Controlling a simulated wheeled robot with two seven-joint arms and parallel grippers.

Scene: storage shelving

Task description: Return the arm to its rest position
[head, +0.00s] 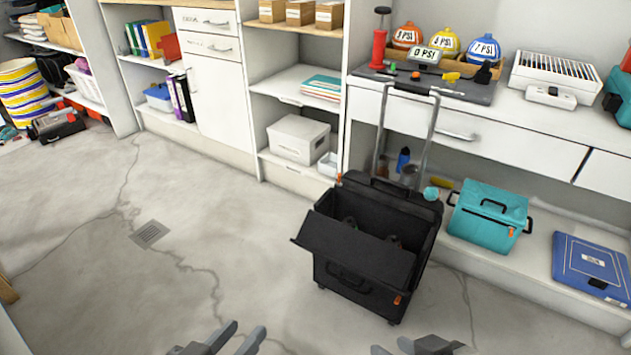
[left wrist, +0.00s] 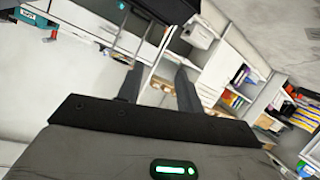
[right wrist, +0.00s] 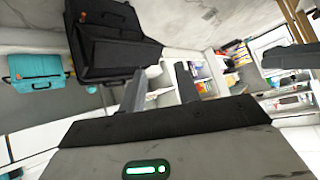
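My left gripper (head: 244,332) is at the bottom edge of the head view, left of the black case, with its fingers apart. In the left wrist view its two fingers (left wrist: 158,78) stand apart with nothing between them. My right gripper (head: 395,347) shows only partly at the bottom edge of the head view, in front of the case. In the right wrist view its fingers (right wrist: 161,78) are also apart and empty. Both grippers are clear of the case and the shelving. Most of both arms is out of the head view.
A black wheeled case (head: 365,255) stands on the floor ahead, lid partly open, handle raised. Behind it are a workbench (head: 480,135), a teal bag (head: 489,215) and a blue case (head: 590,268) on the low shelf. The floor (head: 90,270) to the left is clear.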

